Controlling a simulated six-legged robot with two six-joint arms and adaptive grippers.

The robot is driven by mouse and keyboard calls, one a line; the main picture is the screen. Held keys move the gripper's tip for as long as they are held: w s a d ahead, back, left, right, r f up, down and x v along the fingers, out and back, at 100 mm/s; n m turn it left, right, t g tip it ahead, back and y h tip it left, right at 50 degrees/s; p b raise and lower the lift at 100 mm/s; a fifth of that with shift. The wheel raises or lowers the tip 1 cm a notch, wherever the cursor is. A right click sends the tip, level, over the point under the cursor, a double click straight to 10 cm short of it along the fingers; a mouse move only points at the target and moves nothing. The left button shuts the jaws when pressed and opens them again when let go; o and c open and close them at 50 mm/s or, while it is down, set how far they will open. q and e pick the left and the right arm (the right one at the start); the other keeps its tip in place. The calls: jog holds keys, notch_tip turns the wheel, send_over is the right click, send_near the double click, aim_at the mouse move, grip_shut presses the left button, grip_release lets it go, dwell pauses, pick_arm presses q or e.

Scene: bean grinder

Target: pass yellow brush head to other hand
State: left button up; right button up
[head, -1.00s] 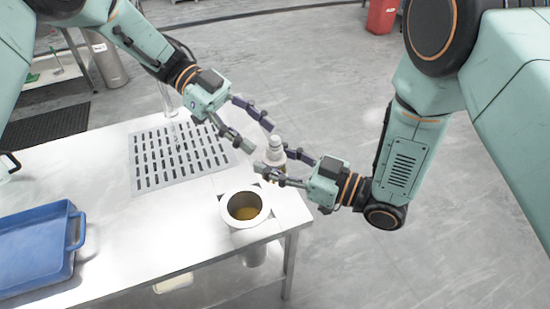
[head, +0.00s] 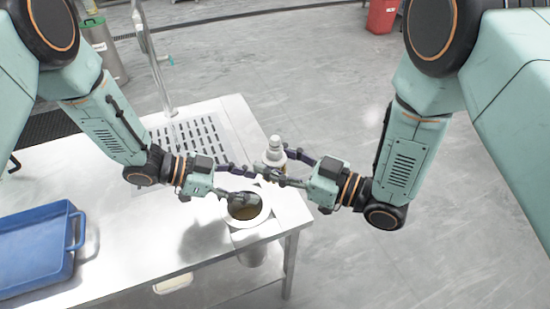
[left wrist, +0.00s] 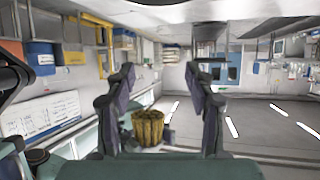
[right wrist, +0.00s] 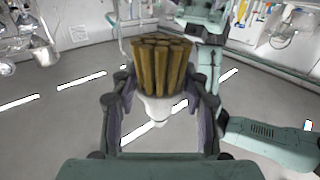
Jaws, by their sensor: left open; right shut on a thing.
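The yellow brush head has a pale body (head: 273,156) that shows in the head view, while its bristles are hard to see there. My right gripper (head: 280,169) is shut on it, above the table's corner. In the right wrist view the yellow bristles (right wrist: 158,65) stand up from the white base between the fingers. My left gripper (head: 243,181) is open, with its fingertips close to the right gripper's from the left. In the left wrist view the bristles (left wrist: 148,127) show low between the spread fingers. I cannot tell whether the left fingers touch it.
A slotted grey drain plate (head: 205,133) lies on the table (head: 130,237). A blue tray (head: 35,245) sits at the left.

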pick_arm(q)
jog(key=s+f+n+y, duration=0.1)
jog(key=s, duration=0.2)
jog(key=s+y, duration=0.1)
jog(key=s, duration=0.2)
jog(key=s+d+f+n+y, duration=0.1)
jog(key=s, duration=0.2)
jog(key=shift+s+f+n, duration=0.15)
jog(key=shift+f+n, duration=0.15)
jog(key=s+a+f+n+g+y, duration=0.1)
jog(key=s+a+f+n+y, duration=0.3)
jog(key=s+a+n, duration=0.3)
jog(key=s+a+f+n+g+y, duration=0.1)
jog(key=s+a+f+n+y, duration=0.4)
jog(key=s, duration=0.7)
jog(key=a+n, duration=0.2)
jog(key=a, duration=0.1)
jog(key=shift+s+f+y, duration=0.15)
jog(key=shift+s+y, duration=0.1)
jog(key=shift+y, duration=0.05)
